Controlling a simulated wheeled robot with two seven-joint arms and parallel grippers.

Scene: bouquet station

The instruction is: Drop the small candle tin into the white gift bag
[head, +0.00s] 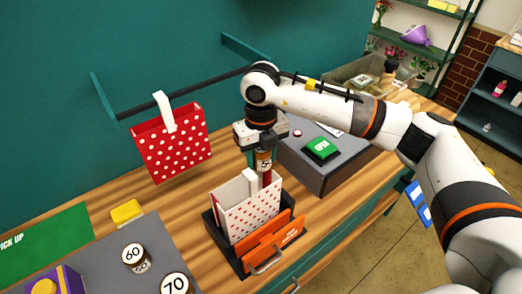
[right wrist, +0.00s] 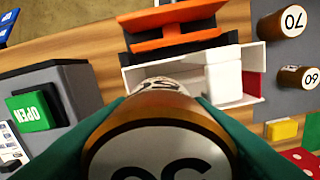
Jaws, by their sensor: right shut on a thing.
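My right gripper (head: 263,151) points down and is shut on a small amber candle tin (head: 263,162). In the right wrist view the tin (right wrist: 158,140) fills the bottom middle between the green fingers; the digits on its pale lid are partly cut off. The white gift bag (head: 240,218), with red dots and a white handle, stands upright in a dark holder below the gripper. The tin is above the bag's rear right part. In the right wrist view the open bag (right wrist: 135,80) lies just beyond the tin, which hides part of it. My left gripper is out of view.
Orange cards (head: 270,242) stand in the holder (head: 212,228) before the bag. A red dotted bag (head: 172,145) hangs from a rail. Candle tins marked 60 (head: 134,256) and 70 (head: 174,284) stand front left. A grey box with a green OPEN panel (head: 321,149) is at right.

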